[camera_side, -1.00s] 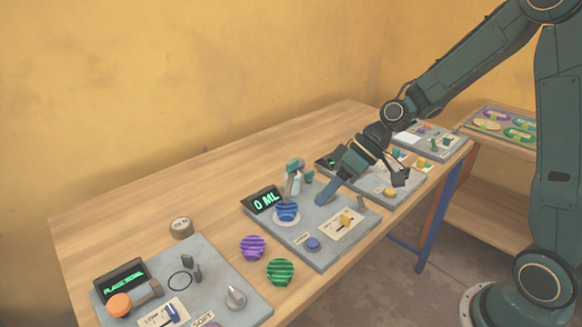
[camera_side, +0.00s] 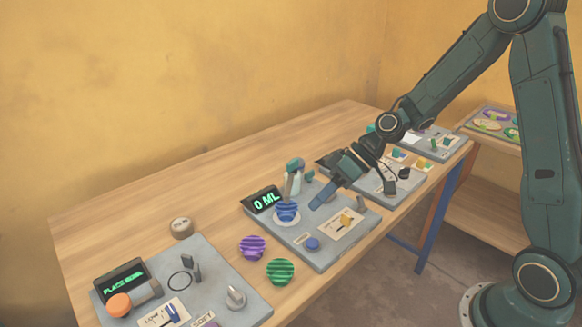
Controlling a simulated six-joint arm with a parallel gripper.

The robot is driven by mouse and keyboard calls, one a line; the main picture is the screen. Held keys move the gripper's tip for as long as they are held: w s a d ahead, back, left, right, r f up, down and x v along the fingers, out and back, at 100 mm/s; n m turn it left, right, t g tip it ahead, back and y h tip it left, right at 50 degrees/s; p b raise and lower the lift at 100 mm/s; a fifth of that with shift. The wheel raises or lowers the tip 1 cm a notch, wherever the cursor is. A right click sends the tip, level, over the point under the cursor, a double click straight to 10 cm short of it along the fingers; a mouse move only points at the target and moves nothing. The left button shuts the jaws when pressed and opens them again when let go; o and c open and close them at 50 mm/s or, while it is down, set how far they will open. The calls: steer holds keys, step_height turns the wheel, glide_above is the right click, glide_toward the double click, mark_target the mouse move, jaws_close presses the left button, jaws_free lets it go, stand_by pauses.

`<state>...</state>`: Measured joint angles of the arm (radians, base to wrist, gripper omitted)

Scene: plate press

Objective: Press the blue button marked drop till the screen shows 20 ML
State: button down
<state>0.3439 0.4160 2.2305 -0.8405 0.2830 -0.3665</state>
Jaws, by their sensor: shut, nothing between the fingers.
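The blue button (camera_side: 312,243) sits near the front edge of a grey panel (camera_side: 322,262), beside a small label too small to read. The screen (camera_side: 264,201) at the back left of that panel shows 0 ML in green. A blue striped ball (camera_side: 287,210) rests on a pale round plate below a dispenser (camera_side: 294,180). My gripper (camera_side: 315,206) is shut and empty, with its blue fingers pointing down and left. It is over the panel's back right part, behind and above the button and apart from it.
A white plate with a yellow slider (camera_side: 346,220) is right of the button. A purple striped ball (camera_side: 252,247) and a green striped ball (camera_side: 280,271) lie on the table left of the panel. Another panel (camera_side: 240,300) stands front left; further panels stand behind my gripper.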

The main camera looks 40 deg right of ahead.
mark_target(318, 241)
steer(key=shift+f, duration=4.15)
steer(key=shift+f, duration=0.85)
steer(key=shift+r, duration=0.85)
steer(key=shift+r, duration=0.1)
steer(key=shift+r, duration=2.4)
